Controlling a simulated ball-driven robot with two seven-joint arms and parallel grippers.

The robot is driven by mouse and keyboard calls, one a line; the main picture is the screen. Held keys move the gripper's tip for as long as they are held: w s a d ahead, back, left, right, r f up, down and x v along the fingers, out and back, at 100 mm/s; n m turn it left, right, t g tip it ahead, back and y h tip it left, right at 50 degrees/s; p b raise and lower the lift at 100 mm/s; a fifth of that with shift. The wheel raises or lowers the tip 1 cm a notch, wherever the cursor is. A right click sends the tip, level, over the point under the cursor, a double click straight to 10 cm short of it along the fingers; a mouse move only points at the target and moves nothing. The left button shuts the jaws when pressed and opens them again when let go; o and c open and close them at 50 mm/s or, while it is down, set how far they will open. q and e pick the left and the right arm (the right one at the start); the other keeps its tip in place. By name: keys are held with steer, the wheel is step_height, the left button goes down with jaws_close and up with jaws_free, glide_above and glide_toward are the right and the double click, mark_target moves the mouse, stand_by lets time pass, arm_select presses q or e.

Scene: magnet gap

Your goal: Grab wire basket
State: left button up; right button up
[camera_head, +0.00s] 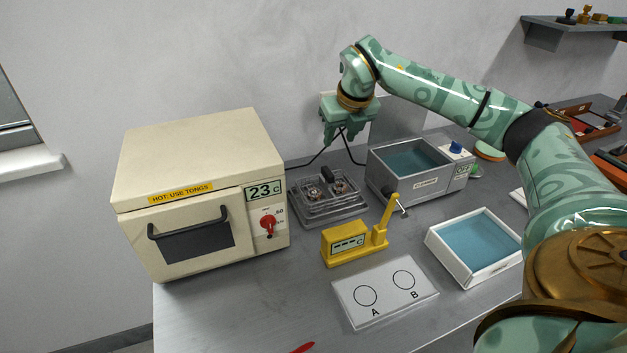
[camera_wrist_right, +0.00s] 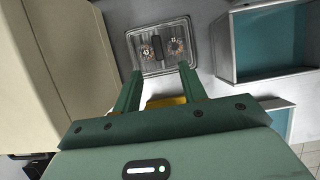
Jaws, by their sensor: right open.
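The wire basket (camera_head: 312,211) is a shallow grey tray on the bench, right of the cream oven. It holds two small round coppery pieces with a dark block between them. In the right wrist view the basket (camera_wrist_right: 160,62) lies beyond the fingertips. My right gripper (camera_head: 344,139) is open and empty, raised above and behind the basket in the head view. In the wrist view its two green fingers (camera_wrist_right: 160,70) point toward the basket's near edge, apart from each other. I cannot tell the exact height between them. My left gripper is not in view.
The cream oven (camera_head: 200,160) stands close on the left. A grey bath (camera_head: 400,192) with blue liquid is on the right. A yellow gauge (camera_head: 345,246), a white A/B plate (camera_head: 385,300) and a white tray (camera_head: 483,278) are in front. Dark cables run behind the basket.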

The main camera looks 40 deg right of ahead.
mark_target(328, 171)
steer(key=b+x, duration=0.3)
steer(key=x, duration=0.7)
steer(key=shift+w+a, duration=0.1)
steer(key=shift+w+f, duration=0.15)
steer(key=shift+f, duration=0.55)
steer(key=x, duration=0.1)
steer(key=b+x, duration=0.2)
steer(key=x, duration=0.1)
steer(key=shift+s+a+f, duration=0.2)
steer(key=shift+s+a, duration=0.1)
steer(key=shift+a, duration=0.05)
steer(key=shift+w+f, duration=0.2)
steer(key=shift+f, duration=0.1)
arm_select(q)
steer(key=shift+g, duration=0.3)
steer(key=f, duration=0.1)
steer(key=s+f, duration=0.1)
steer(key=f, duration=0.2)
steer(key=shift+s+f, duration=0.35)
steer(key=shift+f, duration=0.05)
arm_select(e)
steer(key=shift+d+r, duration=0.1)
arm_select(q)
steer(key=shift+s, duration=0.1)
arm_select(e)
jaws_close()
